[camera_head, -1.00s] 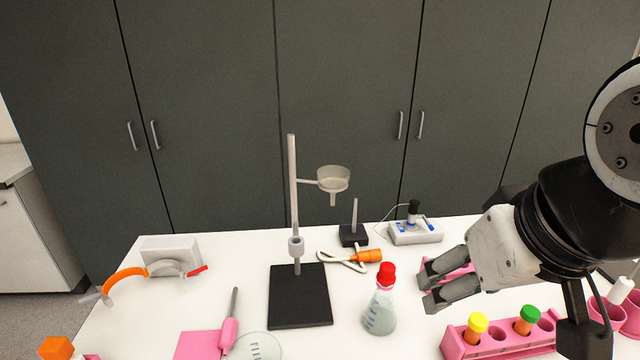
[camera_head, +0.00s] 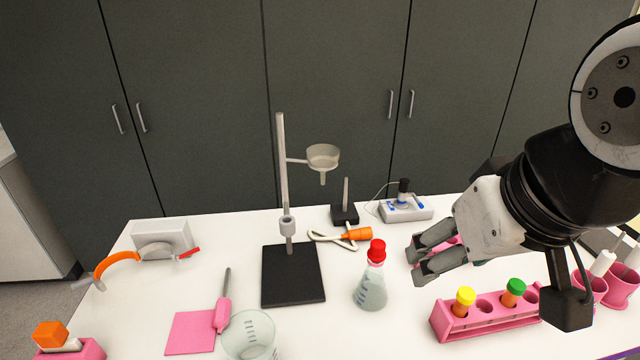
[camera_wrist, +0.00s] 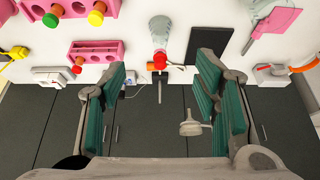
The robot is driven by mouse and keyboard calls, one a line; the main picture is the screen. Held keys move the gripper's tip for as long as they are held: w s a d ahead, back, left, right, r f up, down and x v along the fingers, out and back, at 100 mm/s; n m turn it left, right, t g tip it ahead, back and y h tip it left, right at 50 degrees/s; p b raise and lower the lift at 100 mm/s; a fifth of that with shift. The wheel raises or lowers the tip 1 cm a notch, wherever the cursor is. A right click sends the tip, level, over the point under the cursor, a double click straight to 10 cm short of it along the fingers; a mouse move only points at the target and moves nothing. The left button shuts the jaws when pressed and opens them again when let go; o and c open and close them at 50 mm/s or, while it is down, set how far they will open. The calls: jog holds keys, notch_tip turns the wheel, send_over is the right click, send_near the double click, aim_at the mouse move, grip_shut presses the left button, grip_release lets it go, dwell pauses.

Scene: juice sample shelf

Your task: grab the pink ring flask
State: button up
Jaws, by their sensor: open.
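The flask (camera_head: 370,289) stands upright on the white table right of the black stand base in the head view. It is clear, with a red cap (camera_head: 377,250) and a pink ring (camera_head: 375,262) at its neck. It also shows in the wrist view (camera_wrist: 159,28), beyond the space between my fingers. My gripper (camera_head: 416,261) is open and empty, to the right of the flask's cap and apart from it. Its two fingers are spread wide in the wrist view (camera_wrist: 165,100).
A ring stand with a funnel (camera_head: 323,157) rises left of the flask on its black base (camera_head: 292,275). A pink rack (camera_head: 490,317) with yellow and green capped tubes stands at right. A glass beaker (camera_head: 248,338) is front left. An orange-ended cable (camera_head: 356,234) lies behind the flask.

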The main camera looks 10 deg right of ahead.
jog(key=shift+o, duration=0.4)
jog(key=n+g+p, duration=0.2)
jog(key=n+g, duration=0.4)
jog(key=n, duration=1.2)
send_over(377, 245)
notch_tip(377, 245, down, 9)
jog(key=shift+s+f, duration=0.1)
jog(key=shift+f, duration=0.65)
notch_tip(377, 245, down, 7)
jog(key=shift+r+p, duration=0.1)
jog(key=shift+p, duration=0.5)
jog(key=shift+w+d+f+p, duration=0.1)
jog(key=shift+f+p, duration=0.1)
jog(key=shift+f, duration=0.8)
jog(key=shift+w+d+f+p, duration=0.1)
jog(key=shift+w+f+p, duration=0.1)
jog(key=shift+f, duration=0.85)
jog(key=shift+w+f+p, duration=0.1)
jog(key=shift+f+p, duration=0.1)
jog(key=shift+f, duration=0.8)
grip_shut()
